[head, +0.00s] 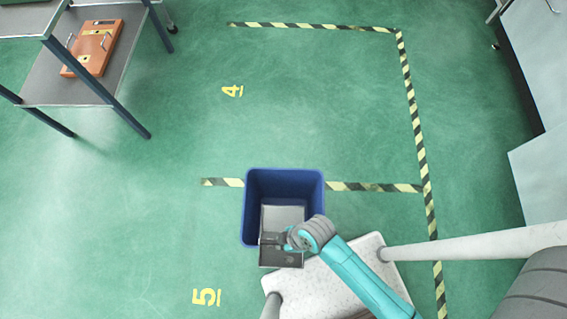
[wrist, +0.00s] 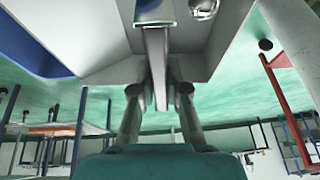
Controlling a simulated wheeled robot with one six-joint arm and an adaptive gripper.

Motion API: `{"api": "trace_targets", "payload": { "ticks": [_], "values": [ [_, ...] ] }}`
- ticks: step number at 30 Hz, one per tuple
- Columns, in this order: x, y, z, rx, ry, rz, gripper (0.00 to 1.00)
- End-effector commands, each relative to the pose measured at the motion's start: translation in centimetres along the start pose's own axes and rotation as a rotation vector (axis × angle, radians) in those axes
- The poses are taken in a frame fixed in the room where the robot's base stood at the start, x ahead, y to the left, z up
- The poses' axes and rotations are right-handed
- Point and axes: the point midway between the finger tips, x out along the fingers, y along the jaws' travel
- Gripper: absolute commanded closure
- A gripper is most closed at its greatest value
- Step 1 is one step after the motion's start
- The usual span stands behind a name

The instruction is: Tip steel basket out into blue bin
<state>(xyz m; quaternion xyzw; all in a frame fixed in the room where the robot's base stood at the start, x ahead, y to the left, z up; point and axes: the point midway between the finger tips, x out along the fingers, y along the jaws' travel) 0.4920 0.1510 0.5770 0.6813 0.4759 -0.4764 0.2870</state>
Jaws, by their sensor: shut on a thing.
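The blue bin (head: 247,205) stands upright on the green floor in the head view, and part of it shows at the upper left of the wrist view (wrist: 38,48). The grey steel basket (head: 283,216) is above the near part of the bin and reaches past its near rim. My gripper (head: 273,240) is shut on the basket's strip-like handle, seen up close in the wrist view (wrist: 157,72). The basket looks tilted, and the wrist view is upside down. Shiny metal pieces (wrist: 204,7) show at the top of the wrist view. How much is inside the basket or bin is hidden.
A shelf unit (head: 50,75) holding an orange case (head: 93,47) stands at the upper left. Grey cabinets (head: 540,170) are at the right. Striped tape (head: 413,110) marks the floor, which is clear beyond the bin. My pale base lies just near the bin.

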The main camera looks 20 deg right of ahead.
Motion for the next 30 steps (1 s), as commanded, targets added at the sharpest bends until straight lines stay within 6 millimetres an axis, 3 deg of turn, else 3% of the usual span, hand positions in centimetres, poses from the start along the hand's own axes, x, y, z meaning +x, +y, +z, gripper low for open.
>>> {"api": "trace_targets", "payload": {
  "ticks": [30],
  "values": [
    [-2.9, 5.5, -1.2, 0.241, 0.001, -0.585, 1.0]
  ]
}}
